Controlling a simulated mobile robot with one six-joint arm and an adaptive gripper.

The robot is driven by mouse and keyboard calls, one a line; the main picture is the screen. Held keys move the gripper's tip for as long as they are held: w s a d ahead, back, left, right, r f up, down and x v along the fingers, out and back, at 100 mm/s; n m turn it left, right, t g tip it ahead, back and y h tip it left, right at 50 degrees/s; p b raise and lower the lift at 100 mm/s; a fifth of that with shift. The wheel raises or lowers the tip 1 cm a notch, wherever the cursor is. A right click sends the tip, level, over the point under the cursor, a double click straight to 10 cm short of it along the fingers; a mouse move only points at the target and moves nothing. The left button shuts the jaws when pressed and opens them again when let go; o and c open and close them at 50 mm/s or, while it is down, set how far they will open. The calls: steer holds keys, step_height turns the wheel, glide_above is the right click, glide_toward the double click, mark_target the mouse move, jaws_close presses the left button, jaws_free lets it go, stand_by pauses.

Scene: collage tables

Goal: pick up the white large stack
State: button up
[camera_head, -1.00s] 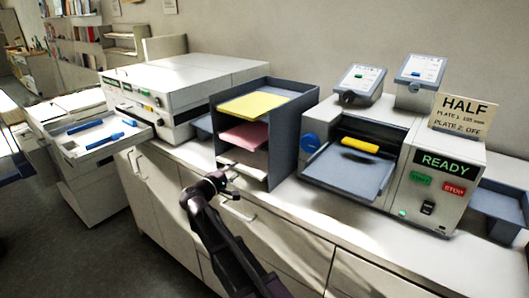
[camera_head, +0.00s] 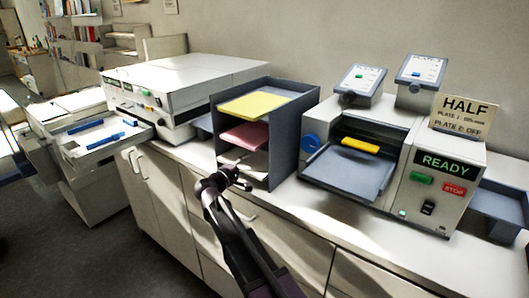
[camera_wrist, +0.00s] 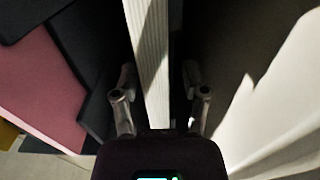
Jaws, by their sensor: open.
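The white large stack shows in the wrist view as a pale, ridged edge (camera_wrist: 150,50) running between my fingers. In the head view it lies in the lowest compartment of the dark sorter (camera_head: 285,148), mostly hidden behind my gripper. My gripper (camera_head: 231,174) is at the front of that compartment. In the wrist view my gripper (camera_wrist: 161,94) is open, one finger on each side of the stack's edge. I cannot tell whether either finger touches it.
A pink stack (camera_head: 248,134) and a yellow stack (camera_head: 254,103) lie on the shelves above. The sorter's side walls are close to the gripper. A machine marked READY (camera_head: 445,165) stands to the right; a large white machine (camera_head: 185,83) stands to the left. The counter front (camera_head: 185,205) is below.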

stand_by(0.5)
jaws_close()
steer(key=shift+r, duration=0.25)
